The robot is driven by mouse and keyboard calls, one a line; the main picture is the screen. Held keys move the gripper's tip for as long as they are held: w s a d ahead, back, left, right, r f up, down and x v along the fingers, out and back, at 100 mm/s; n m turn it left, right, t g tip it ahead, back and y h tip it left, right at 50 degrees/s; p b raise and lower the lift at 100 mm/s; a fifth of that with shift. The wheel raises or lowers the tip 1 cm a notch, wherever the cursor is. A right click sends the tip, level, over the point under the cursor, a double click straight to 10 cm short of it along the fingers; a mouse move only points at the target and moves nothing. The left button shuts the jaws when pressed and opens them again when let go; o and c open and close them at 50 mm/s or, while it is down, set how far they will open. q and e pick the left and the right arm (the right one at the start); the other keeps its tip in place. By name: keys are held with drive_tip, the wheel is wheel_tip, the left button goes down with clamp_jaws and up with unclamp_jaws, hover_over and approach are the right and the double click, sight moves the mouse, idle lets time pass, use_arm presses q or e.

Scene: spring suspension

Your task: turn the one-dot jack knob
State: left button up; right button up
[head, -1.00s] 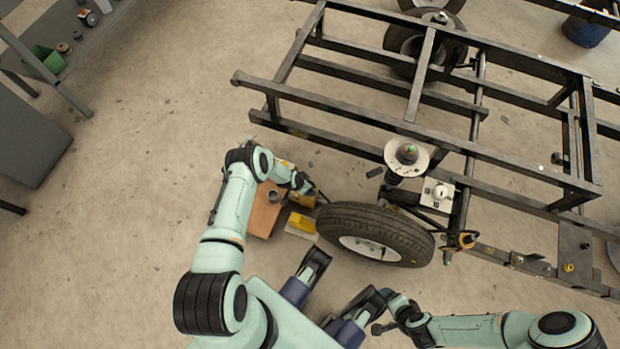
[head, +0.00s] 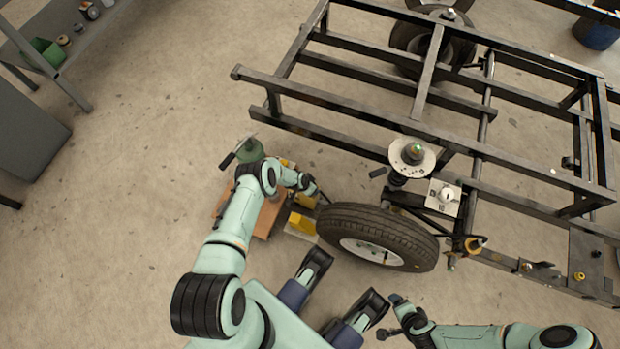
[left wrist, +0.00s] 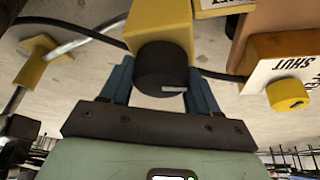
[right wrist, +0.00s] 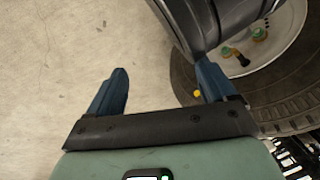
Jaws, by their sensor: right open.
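In the left wrist view a black round knob (left wrist: 162,68) with one short white mark sits on a yellow block (left wrist: 160,22). The blue fingers of my left gripper (left wrist: 160,92) stand close against both sides of the knob, shut on it. In the head view my left gripper (head: 309,188) is low beside the tyre, by the yellow parts (head: 301,222), and the knob itself cannot be made out there. My right gripper (right wrist: 163,88) is open and empty; in the head view it (head: 390,318) is in front of the wheel.
A wheel (head: 378,218) stands beside the black steel frame (head: 340,108). A yellow knob (left wrist: 287,94) with a SHUT label lies to the right in the left wrist view. A green object (head: 250,150) stands behind my left arm. Open floor (head: 130,190) lies left.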

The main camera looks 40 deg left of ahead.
use_arm(q)
drive_tip(key=shift+d+n+y, duration=0.2)
drive_tip(key=shift+n+y, duration=0.3)
drive_tip(key=shift+n, duration=0.6)
drive_tip(key=shift+f+n+y+b, duration=0.1)
drive_tip(key=shift+n+y+b, duration=0.25)
drive_tip(key=shift+n, duration=0.55)
drive_tip(key=shift+a+n, duration=0.15)
drive_tip(key=shift+n, duration=0.25)
use_arm(e)
drive_tip(key=shift+s+d+f+g, duration=0.1)
drive_tip(key=shift+s+f+g, duration=0.3)
drive_tip(key=shift+s+f, duration=0.4)
use_arm(q)
drive_tip(key=o, duration=1)
use_arm(e)
drive_tip(key=shift+r, duration=0.1)
